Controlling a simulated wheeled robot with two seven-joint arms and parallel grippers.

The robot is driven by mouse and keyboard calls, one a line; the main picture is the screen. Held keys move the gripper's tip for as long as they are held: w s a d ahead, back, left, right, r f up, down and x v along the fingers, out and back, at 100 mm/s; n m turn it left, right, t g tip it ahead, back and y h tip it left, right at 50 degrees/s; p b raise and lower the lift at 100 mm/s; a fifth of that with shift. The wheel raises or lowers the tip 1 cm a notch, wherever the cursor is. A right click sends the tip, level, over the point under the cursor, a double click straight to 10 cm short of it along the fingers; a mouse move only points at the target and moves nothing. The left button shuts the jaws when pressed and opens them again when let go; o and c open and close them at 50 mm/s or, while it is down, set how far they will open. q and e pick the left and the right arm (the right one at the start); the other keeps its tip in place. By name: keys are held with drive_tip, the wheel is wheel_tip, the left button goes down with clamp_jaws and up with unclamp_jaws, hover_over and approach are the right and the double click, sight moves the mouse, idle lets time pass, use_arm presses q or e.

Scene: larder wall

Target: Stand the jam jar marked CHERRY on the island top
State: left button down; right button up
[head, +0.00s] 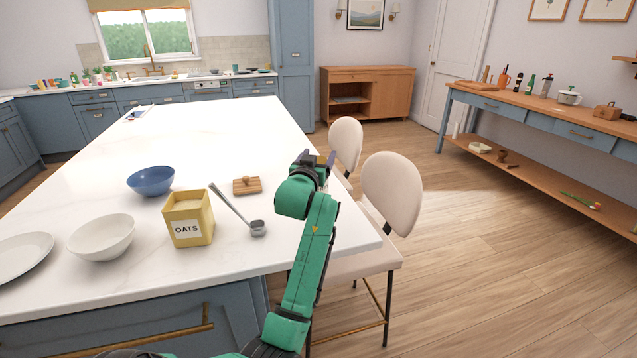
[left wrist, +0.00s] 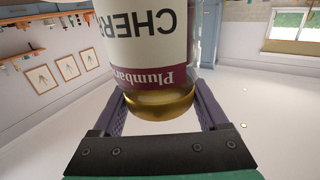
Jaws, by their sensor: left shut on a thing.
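My left gripper (head: 320,158) shows in the head view by the right edge of the white island top (head: 215,130); its height above the top is hard to tell. It is shut on a glass jar (left wrist: 150,45) with a gold lid (left wrist: 160,107). The label reads "CHER", cut off at the side, with "Plumbar" on a dark red band. The wrist picture is upside down, and so is the label, so the jar looks upright. In the head view the jar is almost wholly hidden behind my gripper. My right gripper is not in view.
On the island stand a yellow OATS tin (head: 188,219), a blue bowl (head: 151,181), a white bowl (head: 101,238), a plate (head: 22,255), a ladle (head: 240,212) and a small wooden block (head: 247,186). The far part is mostly clear. Two chairs (head: 392,190) line the right side.

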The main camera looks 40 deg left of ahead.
use_arm(q)
wheel_tip(320, 180, down, 5)
drive_tip(key=shift+w+r, duration=0.1)
drive_tip(key=shift+w, duration=0.05)
wheel_tip(320, 180, down, 2)
drive_tip(key=shift+d+f, duration=0.1)
drive_tip(key=shift+f, duration=0.15)
unclamp_jaws()
drive_tip(key=shift+s+d+f, duration=0.1)
drive_tip(key=shift+s+d, duration=0.1)
drive_tip(key=shift+s, duration=0.35)
drive_tip(key=b+v, duration=0.1)
drive_tip(key=v, duration=1)
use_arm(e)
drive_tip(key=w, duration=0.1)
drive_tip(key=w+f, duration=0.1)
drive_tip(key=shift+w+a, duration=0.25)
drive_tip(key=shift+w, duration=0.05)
